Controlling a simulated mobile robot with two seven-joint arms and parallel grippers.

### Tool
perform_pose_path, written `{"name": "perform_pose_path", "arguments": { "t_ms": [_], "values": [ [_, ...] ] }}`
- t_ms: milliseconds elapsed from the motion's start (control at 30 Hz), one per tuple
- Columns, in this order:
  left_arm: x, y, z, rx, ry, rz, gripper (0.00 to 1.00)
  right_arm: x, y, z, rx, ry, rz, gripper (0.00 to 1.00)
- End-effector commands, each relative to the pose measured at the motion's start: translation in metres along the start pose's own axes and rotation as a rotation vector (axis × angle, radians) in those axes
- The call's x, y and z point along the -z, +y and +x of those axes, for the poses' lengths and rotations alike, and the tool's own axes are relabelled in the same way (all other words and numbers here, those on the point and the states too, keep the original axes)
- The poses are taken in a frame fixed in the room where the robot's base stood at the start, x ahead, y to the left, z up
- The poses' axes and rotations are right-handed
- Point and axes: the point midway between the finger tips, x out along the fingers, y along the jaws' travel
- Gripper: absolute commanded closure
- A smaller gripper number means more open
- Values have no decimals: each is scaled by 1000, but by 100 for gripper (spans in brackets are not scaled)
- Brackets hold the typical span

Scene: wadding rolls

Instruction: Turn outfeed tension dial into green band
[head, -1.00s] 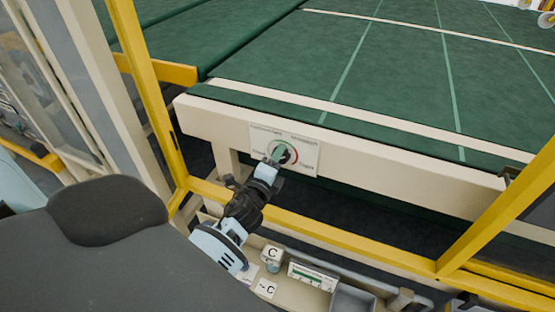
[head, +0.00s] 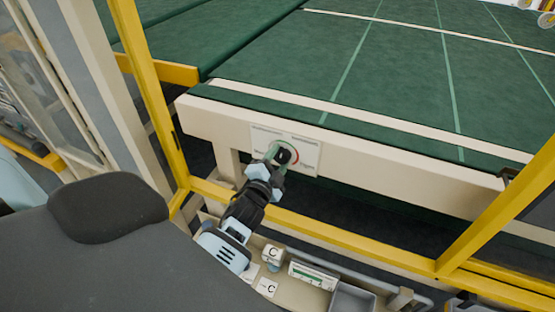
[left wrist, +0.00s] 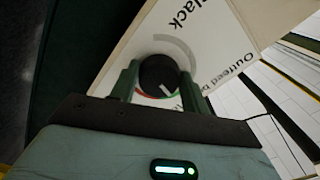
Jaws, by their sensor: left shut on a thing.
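The outfeed tension dial is a round black knob (head: 284,155) on a white label plate (head: 308,157) on the cream beam. In the left wrist view the knob (left wrist: 158,72) sits between the two green fingers of my left gripper (left wrist: 159,82), which is shut on it. A grey arc shows above the knob and green and red arcs below it. A white pointer mark on the knob faces lower right there, near the red part; its exact reading is unclear. In the head view my left gripper (head: 279,157) partly covers the dial. My right gripper is not in view.
Yellow guard posts (head: 150,95) and a low yellow rail (head: 330,233) frame the opening my left arm reaches through. Green wadding (head: 400,75) lies behind the beam.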

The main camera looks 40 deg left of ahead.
Motion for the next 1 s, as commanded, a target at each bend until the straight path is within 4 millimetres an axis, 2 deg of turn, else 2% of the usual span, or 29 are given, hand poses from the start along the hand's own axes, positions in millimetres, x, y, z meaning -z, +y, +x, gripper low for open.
{"name": "perform_pose_path", "arguments": {
  "t_ms": [567,600,733,1000],
  "values": [
    [0,1,0,-1,-1,-31,77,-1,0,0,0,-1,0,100],
    [0,1,0,-1,-1,-30,50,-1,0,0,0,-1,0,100],
    [0,1,0,-1,-1,-30,33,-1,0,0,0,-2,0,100],
    [0,0,0,-1,0,-30,32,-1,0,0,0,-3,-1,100]
  ]
}}
